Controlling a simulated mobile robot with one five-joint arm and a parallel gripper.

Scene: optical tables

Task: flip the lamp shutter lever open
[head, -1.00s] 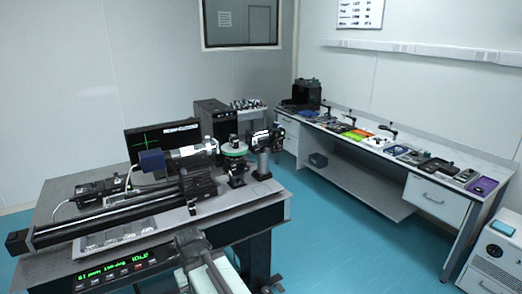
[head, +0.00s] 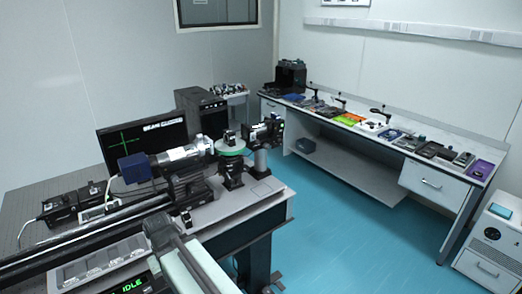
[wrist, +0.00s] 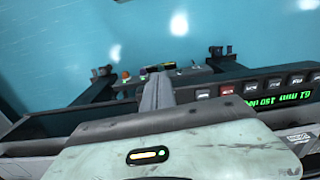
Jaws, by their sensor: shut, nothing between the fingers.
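The likely lamp is a silver cylinder (head: 183,154) with a blue box (head: 135,168) at its left end, mounted on the optical table (head: 235,207) in the head view. I cannot make out its shutter lever. In the wrist view my gripper (wrist: 158,76) is shut and empty, its fingers pointing away above the table's front edge. In the head view my pale arm is in the foreground, below and in front of the lamp, apart from it.
A black rail (head: 85,232) runs along the table front, with a green-lit display (head: 132,286) below. A green round stage (head: 230,150) and other optics stand right of the lamp. A monitor (head: 140,138) is behind. A side bench (head: 400,140) carries many items; blue floor is clear between.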

